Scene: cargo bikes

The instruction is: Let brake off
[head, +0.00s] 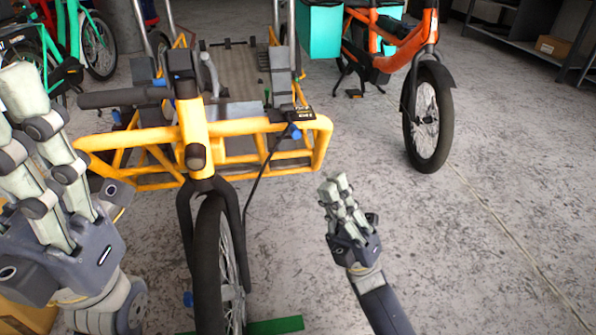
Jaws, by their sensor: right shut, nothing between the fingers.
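A yellow cargo bike (230,127) stands in front of me, its front wheel (221,265) towards me and its black handlebar grip (125,97) at left. A grey upright lever (209,75) stands behind the yellow stem. A small blue part (291,131) sits on the right of the yellow front frame, with a black cable running down from it. Which part is the brake control, I cannot tell. My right gripper (339,187) is shut and empty over the floor, right of the wheel and apart from the bike. My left gripper (28,100) is large at the left edge; its grip is unclear.
An orange bike (400,45) with a teal box (318,30) stands at the back right. Green bikes (95,45) stand at the back left. A dark shelf (515,45) is at the top right. A green strip (272,326) lies beside the wheel. The floor at right is clear.

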